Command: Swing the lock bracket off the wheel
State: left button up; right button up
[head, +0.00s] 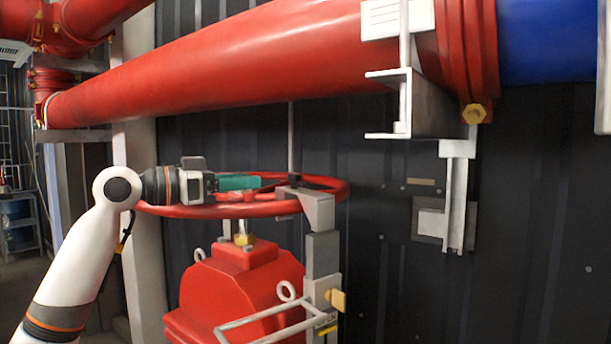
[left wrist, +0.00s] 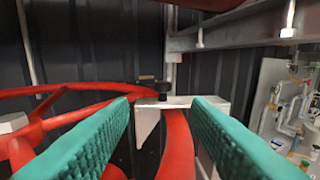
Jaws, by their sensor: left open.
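The red wheel (head: 180,211) lies flat above the red valve body (head: 240,285). The grey lock bracket (head: 318,208) sits over the wheel's right rim, and its post runs down beside the valve body. In the left wrist view the bracket (left wrist: 147,122) crosses the red rim (left wrist: 177,150) just beyond the fingertips. My left gripper (head: 258,182) is open, its teal fingers over the wheel and pointing right at the bracket. In the left wrist view the gripper (left wrist: 161,103) frames the bracket between its fingers, apparently without holding it. My right gripper is not in view.
A large red pipe (head: 230,62) runs above the wheel, with a grey wall mount (head: 430,105) at upper right. A thin upright rod (head: 291,140) stands behind the wheel. A yellow tab (head: 337,300) and a pale tubular frame (head: 265,325) are below the bracket. The dark wall (head: 530,220) is close behind.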

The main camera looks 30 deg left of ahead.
aim_at(289, 175)
pick_arm(q)
jog(key=w+d+p, duration=0.1)
jog(key=w+d+r+p, duration=0.1)
jog(key=p, duration=0.1)
jog(key=shift+w, duration=0.3)
jog(key=p+x, duration=0.1)
jog(key=x, duration=0.1)
jog(key=p+x, duration=0.1)
jog(key=x, duration=0.1)
jog(key=p+x, duration=0.1)
jog(key=x, duration=0.1)
jog(key=shift+w+f, duration=0.3)
jog(key=shift+w, duration=0.15)
jog(key=shift+w+d, duration=0.3)
jog(key=shift+w, duration=0.05)
jog(key=shift+w+f, duration=0.1)
jog(key=shift+f, duration=0.05)
jog(key=shift+c, duration=0.5)
grip_shut()
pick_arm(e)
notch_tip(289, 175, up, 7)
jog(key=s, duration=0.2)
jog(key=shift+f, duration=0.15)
